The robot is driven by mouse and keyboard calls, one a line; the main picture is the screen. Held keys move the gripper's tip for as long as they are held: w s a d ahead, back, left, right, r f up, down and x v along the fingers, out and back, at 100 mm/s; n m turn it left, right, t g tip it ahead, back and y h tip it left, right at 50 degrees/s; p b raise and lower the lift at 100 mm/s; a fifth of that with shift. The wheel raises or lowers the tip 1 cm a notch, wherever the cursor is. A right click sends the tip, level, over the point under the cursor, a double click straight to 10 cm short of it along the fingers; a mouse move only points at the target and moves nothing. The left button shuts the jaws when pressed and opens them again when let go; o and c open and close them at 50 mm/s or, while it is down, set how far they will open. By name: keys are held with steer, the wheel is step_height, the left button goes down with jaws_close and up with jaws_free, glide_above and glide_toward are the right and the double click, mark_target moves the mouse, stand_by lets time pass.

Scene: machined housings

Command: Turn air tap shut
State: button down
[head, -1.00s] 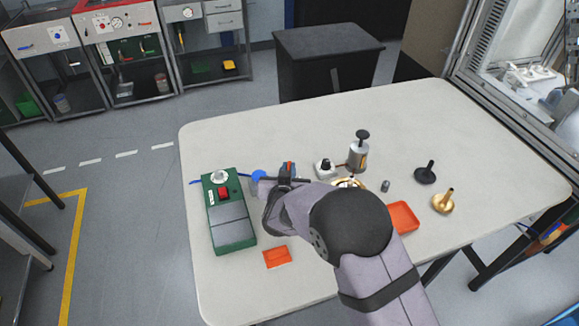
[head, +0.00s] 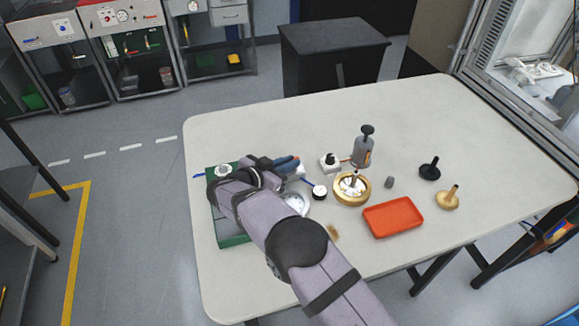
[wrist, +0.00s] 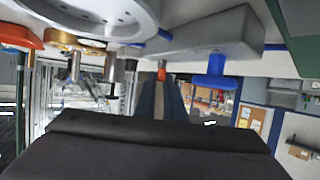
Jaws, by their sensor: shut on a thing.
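In the wrist view, a grey valve block (wrist: 205,38) carries a blue T-shaped handle (wrist: 216,72) to the right of my gripper. My gripper (wrist: 161,88) is shut on an orange-ended stem (wrist: 161,73) beside that block. The closed fingers hide most of what they hold, and I cannot tell its full shape or how far it is turned. In the head view, my gripper (head: 287,163) is by the right edge of the green box (head: 233,236). My wrist and arm cover the blue handle and much of that box there.
A white round plate (head: 297,203), a black-topped fitting (head: 319,191), a brass ring part (head: 352,188) and an orange tray (head: 393,217) stand right of my arm. A grey plunger canister (head: 363,150) stands behind.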

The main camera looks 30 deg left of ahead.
steer(key=shift+r+m+h+b, duration=0.15)
steer(key=shift+m+h+b, duration=0.25)
steer(key=shift+h+b, duration=0.1)
steer(key=c, duration=1.8)
jaws_free()
steer(key=shift+c, duration=0.2)
steer(key=shift+a, duration=0.1)
steer(key=shift+s+a+r+b, duration=0.1)
steer(key=shift+s+a+b, duration=0.1)
steer(key=shift+s+b, duration=0.25)
steer(key=b+v, duration=0.1)
steer(key=v, duration=0.3)
steer(key=shift+s+r+b, duration=0.15)
steer(key=shift+s+b, duration=0.15)
steer(key=shift+s, duration=0.05)
steer(key=shift+s+a+r, duration=0.2)
steer(key=shift+s+r, duration=0.15)
steer(key=shift+s, duration=0.25)
steer(key=shift+o, duration=0.6)
